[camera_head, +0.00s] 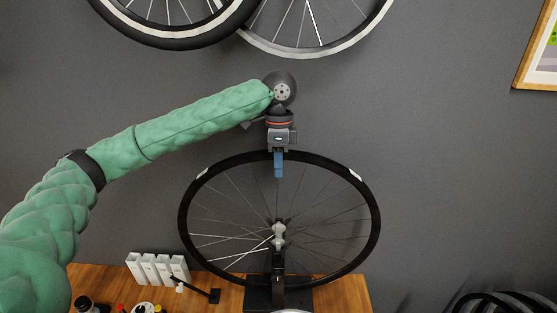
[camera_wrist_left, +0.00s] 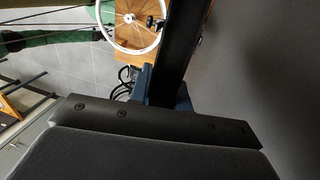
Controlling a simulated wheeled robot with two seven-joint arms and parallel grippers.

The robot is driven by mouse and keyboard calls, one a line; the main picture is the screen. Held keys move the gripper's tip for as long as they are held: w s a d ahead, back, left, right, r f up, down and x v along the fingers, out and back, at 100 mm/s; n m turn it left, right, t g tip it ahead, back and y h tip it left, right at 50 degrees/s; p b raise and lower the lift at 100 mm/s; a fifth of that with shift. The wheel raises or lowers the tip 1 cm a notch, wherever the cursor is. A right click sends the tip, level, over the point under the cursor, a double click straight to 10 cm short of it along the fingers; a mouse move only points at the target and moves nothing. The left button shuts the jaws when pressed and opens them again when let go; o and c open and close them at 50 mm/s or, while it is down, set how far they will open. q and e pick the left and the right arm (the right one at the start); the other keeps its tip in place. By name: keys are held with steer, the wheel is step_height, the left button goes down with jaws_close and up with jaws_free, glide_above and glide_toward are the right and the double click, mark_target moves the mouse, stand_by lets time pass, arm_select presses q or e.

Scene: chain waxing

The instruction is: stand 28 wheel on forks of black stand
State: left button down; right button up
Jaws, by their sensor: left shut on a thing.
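A large wheel (camera_head: 377,217) with a black rim and thin spokes stands upright in the head view, facing me. My left gripper (camera_head: 278,171) is shut on the top of its rim, blue fingers pointing down. The wheel's silver hub (camera_head: 279,234) is at the top of the upright of the black stand (camera_head: 262,299); whether the axle rests in the forks cannot be told. In the left wrist view, the black rim (camera_wrist_left: 182,50) runs up from the blue fingers (camera_wrist_left: 152,89). My right gripper is not in view.
The stand is on a wooden bench (camera_head: 343,292). White blocks (camera_head: 157,268), a black tool (camera_head: 200,291) and small bottles (camera_head: 86,303) are left of it. Two wheels hang on the grey wall above, one a tyred wheel (camera_head: 180,42). A white-rimmed wheel (camera_wrist_left: 137,48) shows in the wrist view.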

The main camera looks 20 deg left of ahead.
arm_select(q)
steer(key=shift+f, duration=0.2)
steer(key=c, duration=1.2)
jaws_free()
steer(key=shift+c, duration=0.2)
steer(key=shift+w+r+b, duration=0.2)
steer(key=shift+r+b, duration=0.3)
steer(key=shift+r, duration=0.05)
steer(key=r, duration=0.1)
steer(key=r+b, duration=0.1)
steer(key=r, duration=0.2)
steer(key=shift+w+a, duration=0.15)
steer(key=shift+w, duration=0.2)
steer(key=shift+w+r+b, duration=0.1)
steer(key=shift+r+b, duration=0.35)
steer(key=shift+r, duration=0.8)
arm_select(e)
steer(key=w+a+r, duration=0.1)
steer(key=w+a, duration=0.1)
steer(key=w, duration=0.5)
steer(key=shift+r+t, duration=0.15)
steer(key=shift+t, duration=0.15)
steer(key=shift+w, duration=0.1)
